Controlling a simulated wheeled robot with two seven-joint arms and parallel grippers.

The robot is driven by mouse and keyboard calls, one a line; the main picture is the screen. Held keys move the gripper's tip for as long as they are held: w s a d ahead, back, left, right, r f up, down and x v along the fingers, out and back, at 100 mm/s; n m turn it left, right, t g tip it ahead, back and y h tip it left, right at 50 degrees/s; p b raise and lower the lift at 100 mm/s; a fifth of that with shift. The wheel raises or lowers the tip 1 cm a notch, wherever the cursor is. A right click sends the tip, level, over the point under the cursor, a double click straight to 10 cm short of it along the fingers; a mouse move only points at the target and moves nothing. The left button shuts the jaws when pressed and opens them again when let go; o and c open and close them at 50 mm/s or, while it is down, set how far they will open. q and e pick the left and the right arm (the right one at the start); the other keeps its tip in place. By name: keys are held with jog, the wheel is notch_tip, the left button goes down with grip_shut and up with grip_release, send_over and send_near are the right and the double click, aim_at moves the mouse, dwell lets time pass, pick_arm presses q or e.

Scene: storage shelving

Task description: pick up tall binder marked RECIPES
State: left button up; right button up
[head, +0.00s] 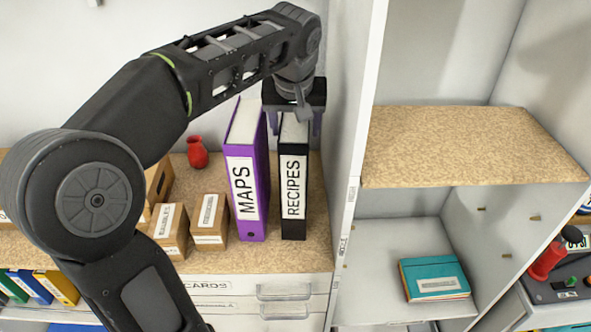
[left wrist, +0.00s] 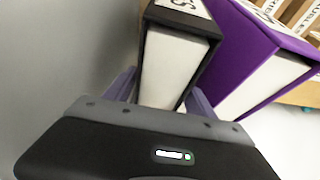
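The tall black binder marked RECIPES (head: 292,200) stands upright on the cork-topped shelf, right of the purple binder marked MAPS (head: 246,190). My left gripper (head: 293,125) is over the top of the RECIPES binder, pointing down. Its fingers straddle the binder, one on each side, with small gaps showing, so it looks open. The left wrist view shows the RECIPES binder's top (left wrist: 175,60) between the fingers, and the right finger close to the MAPS binder (left wrist: 265,65). My right gripper is not in view.
A white upright panel (head: 352,150) stands close right of the RECIPES binder. Small cardboard boxes (head: 209,220) and a red vase (head: 197,152) are to the left.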

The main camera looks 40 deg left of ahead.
pick_arm(q)
grip_shut()
dwell(0.5)
jog(key=shift+r, duration=0.1)
